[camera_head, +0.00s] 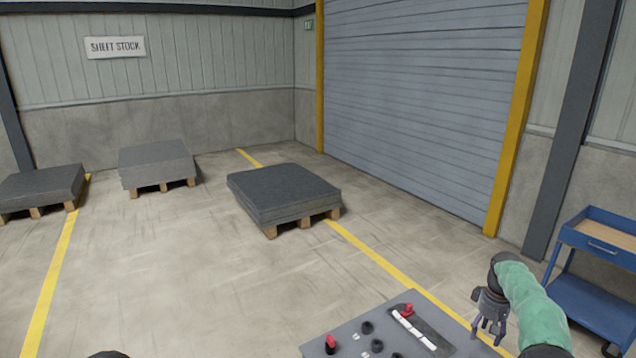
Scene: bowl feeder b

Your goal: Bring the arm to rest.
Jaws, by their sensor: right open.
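My right arm, with a green sleeve, comes in at the lower right. Its gripper (488,331) points down with its fingers apart and nothing between them. It is beside the right part of a grey table or panel (325,348) at the bottom edge. I cannot tell whether the fingertips touch anything. A dark rounded shape shows at the bottom left edge, too cut off to tell what it is. My left gripper is not in view.
On the grey surface are a dark tray (436,331) with a white stick (413,329), red-topped pieces (331,344) and several black knobs (367,327). A blue cart (590,300) stands at right. Pallets of grey sheets (283,190) stand on the open floor behind.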

